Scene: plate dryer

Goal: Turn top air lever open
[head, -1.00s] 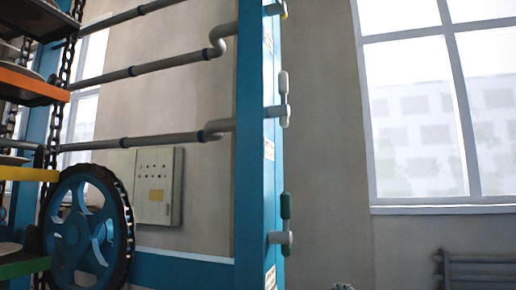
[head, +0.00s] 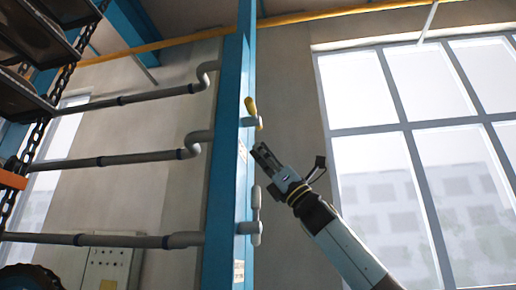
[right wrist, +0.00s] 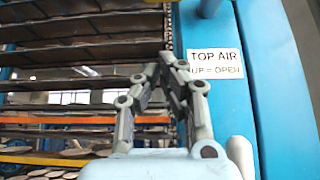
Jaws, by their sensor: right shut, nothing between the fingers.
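In the head view, a yellow-handled lever (head: 251,106) sits high on the blue post, its handle pointing up and slightly left. A white-handled lever (head: 256,197) stands upright lower on the same post. My right gripper (head: 258,149) is shut and empty, just below and right of the yellow lever, with no clear contact. In the right wrist view the fingers (right wrist: 160,72) meet in front of the racks. The sign "TOP AIR UP = OPEN" (right wrist: 214,64) is right of them, with a whitish rounded part (right wrist: 240,156) below. My left gripper is out of view.
The blue post (head: 222,210) carries the levers, and grey pipes (head: 120,160) run to it from the left. Racks with a chain (head: 35,135) stand at far left. A window (head: 400,130) is behind my right arm.

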